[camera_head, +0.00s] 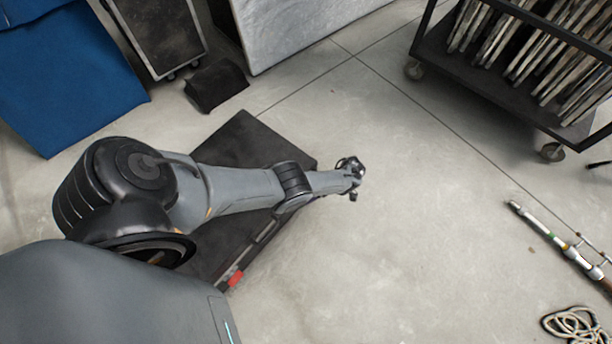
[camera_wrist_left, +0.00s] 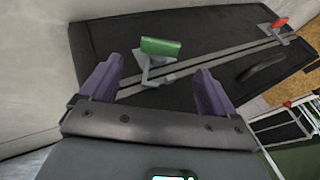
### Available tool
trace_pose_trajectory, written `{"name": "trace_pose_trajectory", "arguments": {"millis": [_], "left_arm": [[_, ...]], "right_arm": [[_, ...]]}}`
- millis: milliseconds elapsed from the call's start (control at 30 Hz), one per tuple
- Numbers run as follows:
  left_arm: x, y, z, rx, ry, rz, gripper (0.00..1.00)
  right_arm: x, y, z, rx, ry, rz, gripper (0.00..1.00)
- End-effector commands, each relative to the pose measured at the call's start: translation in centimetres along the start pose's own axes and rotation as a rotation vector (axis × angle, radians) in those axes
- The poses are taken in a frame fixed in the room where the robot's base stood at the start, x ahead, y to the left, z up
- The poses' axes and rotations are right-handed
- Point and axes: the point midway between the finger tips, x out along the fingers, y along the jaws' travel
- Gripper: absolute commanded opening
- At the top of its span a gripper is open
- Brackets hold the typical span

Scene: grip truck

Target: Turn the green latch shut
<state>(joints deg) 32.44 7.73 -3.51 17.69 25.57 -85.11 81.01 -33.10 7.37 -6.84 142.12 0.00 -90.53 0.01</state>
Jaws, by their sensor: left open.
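The green latch (camera_wrist_left: 161,47) shows in the left wrist view, a green grip on a grey metal bracket fixed to a black case (camera_wrist_left: 105,40). The green grip lies roughly crosswise in that view, just ahead of the gap between my fingers. My left gripper (camera_wrist_left: 159,68) is open and empty, its two purple fingers apart on either side of the bracket's line. I see no contact with the latch. In the head view my left gripper (camera_head: 350,172) is past the edge of the black case (camera_head: 245,140), and the green latch is not visible there. My right gripper is not in view.
A red latch (camera_wrist_left: 279,23) sits farther along the case, also seen in the head view (camera_head: 236,278). A wheeled rack (camera_head: 480,75) stands at the upper right. A pole (camera_head: 550,235) and coiled rope (camera_head: 575,325) lie on the right. The middle floor is clear.

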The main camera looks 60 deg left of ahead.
Motion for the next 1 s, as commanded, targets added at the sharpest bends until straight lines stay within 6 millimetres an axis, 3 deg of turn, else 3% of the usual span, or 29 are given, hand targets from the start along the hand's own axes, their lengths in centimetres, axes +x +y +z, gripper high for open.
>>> {"name": "trace_pose_trajectory", "arguments": {"millis": [100,400,900,1000], "left_arm": [[2.5,0.1,0.1,0.000,0.001,-0.002,0.89],[6.3,0.1,0.1,0.001,0.000,0.000,0.89],[7.3,0.0,0.0,0.001,0.000,0.002,0.89],[7.3,0.0,0.0,0.001,0.000,0.001,0.74]], "right_arm": [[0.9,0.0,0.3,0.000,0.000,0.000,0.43],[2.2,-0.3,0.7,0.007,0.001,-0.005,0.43],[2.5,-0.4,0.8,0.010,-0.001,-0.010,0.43],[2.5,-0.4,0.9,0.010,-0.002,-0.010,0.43]]}}
